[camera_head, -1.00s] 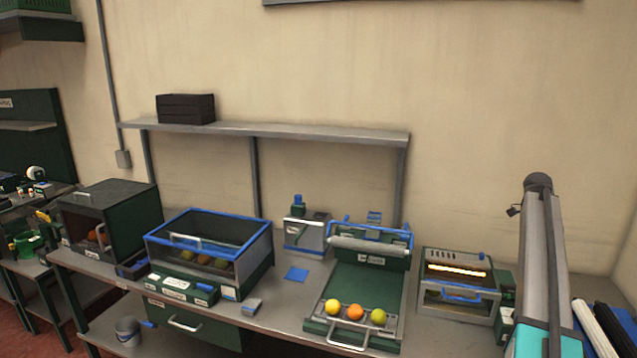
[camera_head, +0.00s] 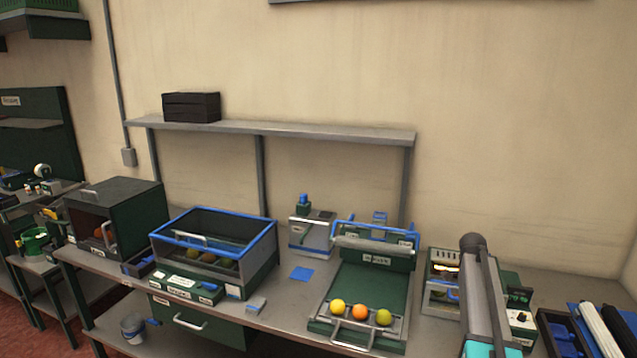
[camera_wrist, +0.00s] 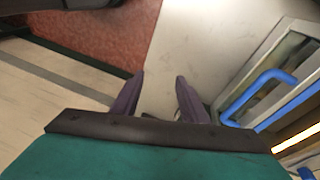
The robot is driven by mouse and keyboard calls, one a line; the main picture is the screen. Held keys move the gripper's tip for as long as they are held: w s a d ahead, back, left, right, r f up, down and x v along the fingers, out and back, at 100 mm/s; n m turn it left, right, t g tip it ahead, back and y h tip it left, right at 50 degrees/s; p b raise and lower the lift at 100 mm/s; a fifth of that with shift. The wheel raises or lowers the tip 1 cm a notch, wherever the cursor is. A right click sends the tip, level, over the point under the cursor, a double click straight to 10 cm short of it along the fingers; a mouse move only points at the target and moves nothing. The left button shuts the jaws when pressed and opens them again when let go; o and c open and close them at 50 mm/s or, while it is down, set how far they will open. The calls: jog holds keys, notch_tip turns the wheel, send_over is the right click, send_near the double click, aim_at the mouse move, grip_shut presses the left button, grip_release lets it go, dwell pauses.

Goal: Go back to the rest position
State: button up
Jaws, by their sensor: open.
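My gripper shows in the wrist view (camera_wrist: 158,100), with its two purple-grey fingers apart and nothing between them. Below the fingers are a pale bench surface (camera_wrist: 205,45) and red floor (camera_wrist: 100,35). A blue handle (camera_wrist: 262,88) on a framed box is to the right of the fingers, apart from them. In the head view my arm stands at the lower right, in front of the lit box (camera_head: 440,290); the gripper itself is hidden there.
A green tray (camera_head: 368,285) holds three fruits (camera_head: 360,312) in a row at its front. A blue-rimmed clear bin (camera_head: 212,240) and a dark box (camera_head: 115,215) stand to the left. A shelf (camera_head: 280,131) with black crates (camera_head: 191,106) runs behind. Rolls (camera_head: 600,328) lie at right.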

jog(key=s+a+f+n+t+y, duration=0.1)
jog(key=s+a+f+n, duration=0.5)
jog(key=a, duration=0.5)
jog(key=s+a+f+n+t, duration=0.1)
jog(key=s+a+f+n, duration=0.4)
jog(key=a+f+n, duration=0.45)
jog(key=s+a+f+n+y, duration=0.1)
jog(key=s+a+f+n, duration=0.4)
jog(key=a, duration=0.8)
jog(key=s+f+g+b, duration=0.5)
jog(key=s+f+b, duration=0.5)
jog(key=s+f, duration=1.5)
notch_tip(320, 180, down, 3)
jog(key=shift+s+d+f, duration=0.1)
jog(key=shift+s+d, duration=0.15)
jog(key=shift+d, duration=0.05)
